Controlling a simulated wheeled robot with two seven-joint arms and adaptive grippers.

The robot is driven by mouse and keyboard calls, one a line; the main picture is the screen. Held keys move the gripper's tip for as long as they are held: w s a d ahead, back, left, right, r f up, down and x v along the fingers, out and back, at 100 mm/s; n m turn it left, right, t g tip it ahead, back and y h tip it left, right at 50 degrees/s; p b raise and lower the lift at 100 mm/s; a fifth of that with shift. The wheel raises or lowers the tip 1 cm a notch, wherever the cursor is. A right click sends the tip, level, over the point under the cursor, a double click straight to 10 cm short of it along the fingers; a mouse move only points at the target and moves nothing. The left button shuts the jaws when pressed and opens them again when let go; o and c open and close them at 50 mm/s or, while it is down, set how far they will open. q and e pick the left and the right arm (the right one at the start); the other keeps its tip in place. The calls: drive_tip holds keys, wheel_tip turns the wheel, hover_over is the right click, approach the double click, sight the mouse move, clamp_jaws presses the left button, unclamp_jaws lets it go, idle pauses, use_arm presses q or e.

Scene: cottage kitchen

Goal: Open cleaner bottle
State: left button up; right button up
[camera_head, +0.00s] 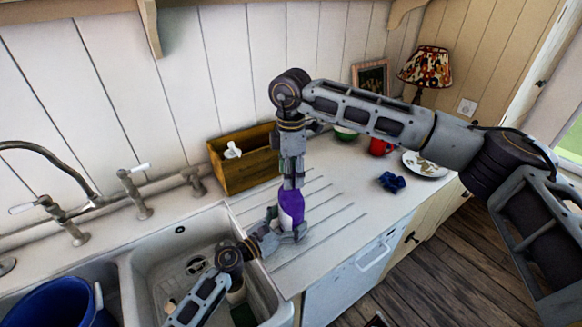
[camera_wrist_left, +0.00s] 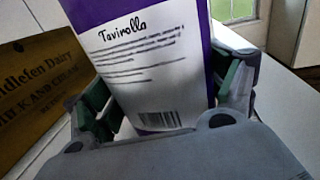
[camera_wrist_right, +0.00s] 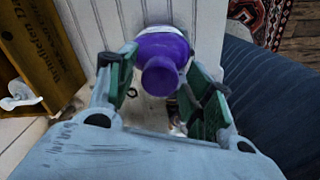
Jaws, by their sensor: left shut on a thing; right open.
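The cleaner bottle (camera_head: 291,207) is purple with a white label and stands on the ribbed drainboard beside the sink. My left gripper (camera_head: 283,234) is shut on its lower body; in the left wrist view the labelled bottle (camera_wrist_left: 150,65) fills the space between the fingers. My right gripper (camera_head: 292,183) points straight down over the bottle's top and is open. In the right wrist view the purple cap (camera_wrist_right: 162,75) lies between the spread fingers of the right gripper (camera_wrist_right: 160,90), with gaps visible beside it. The head view hides the cap behind the right fingers.
A wooden box (camera_head: 240,172) stands against the wall behind the bottle. The double sink (camera_head: 140,262) with a blue bucket (camera_head: 50,305) is at left. A green bowl (camera_head: 345,133), red mug (camera_head: 380,147), plate (camera_head: 425,164) and blue object (camera_head: 391,182) sit at right on the counter.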

drive_tip(key=shift+c, duration=0.2)
drive_tip(key=c, duration=1)
drive_tip(key=shift+c, duration=0.2)
